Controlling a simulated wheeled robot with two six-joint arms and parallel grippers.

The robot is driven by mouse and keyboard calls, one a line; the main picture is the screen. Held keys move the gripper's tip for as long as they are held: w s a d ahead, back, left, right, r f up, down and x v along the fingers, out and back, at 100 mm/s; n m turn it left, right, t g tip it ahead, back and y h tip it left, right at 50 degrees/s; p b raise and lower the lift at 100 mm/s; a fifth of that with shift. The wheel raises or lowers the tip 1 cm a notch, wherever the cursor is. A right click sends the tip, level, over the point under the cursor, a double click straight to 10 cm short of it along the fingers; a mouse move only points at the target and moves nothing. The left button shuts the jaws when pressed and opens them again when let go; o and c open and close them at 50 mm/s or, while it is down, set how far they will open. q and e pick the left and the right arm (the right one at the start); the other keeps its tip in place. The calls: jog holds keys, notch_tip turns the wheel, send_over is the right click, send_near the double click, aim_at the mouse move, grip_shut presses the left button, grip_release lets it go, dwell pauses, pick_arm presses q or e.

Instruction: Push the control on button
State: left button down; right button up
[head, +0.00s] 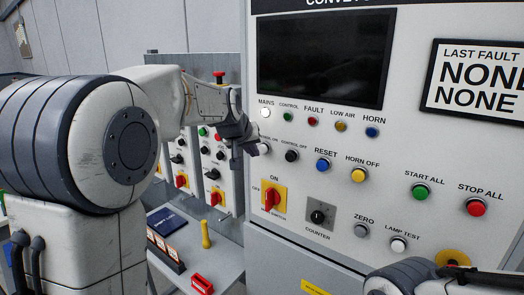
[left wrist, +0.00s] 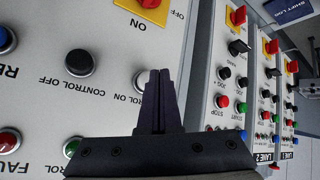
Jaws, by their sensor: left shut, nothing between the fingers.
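The control on button (left wrist: 140,82) shows in the left wrist view as a pale round button, partly hidden behind my fingers. In the head view my gripper covers most of the spot under its label. My left gripper (head: 251,148) is shut and empty, its tips right at this button; I cannot tell whether they touch it. It also shows in the left wrist view (left wrist: 158,78), pointing at the panel. The black control off button (head: 291,156) is beside it, and it shows in the left wrist view (left wrist: 80,64). My right gripper's fingers do not show.
The panel has a blue reset button (head: 322,165), a yellow horn off button (head: 358,175) and a red rotary switch (head: 271,198) below. A black screen (head: 325,58) is above. Smaller lane panels (head: 213,165) stand at left, behind a shelf with a yellow object (head: 205,235).

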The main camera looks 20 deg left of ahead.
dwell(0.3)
pick_arm(q)
jog(key=shift+w+d, duration=0.15)
jog(key=shift+w, duration=0.25)
jog(key=shift+w+d+p, duration=0.25)
jog(key=shift+w+p, duration=0.5)
dwell(0.8)
jog(key=shift+s, duration=0.15)
jog(key=shift+s+a+b, duration=0.2)
jog(key=shift+s+b, duration=0.2)
jog(key=shift+s, duration=0.1)
jog(key=shift+s+a+b, duration=0.2)
jog(key=shift+s+b, duration=0.2)
jog(key=shift+s, duration=0.1)
jog(key=shift+s, duration=0.1)
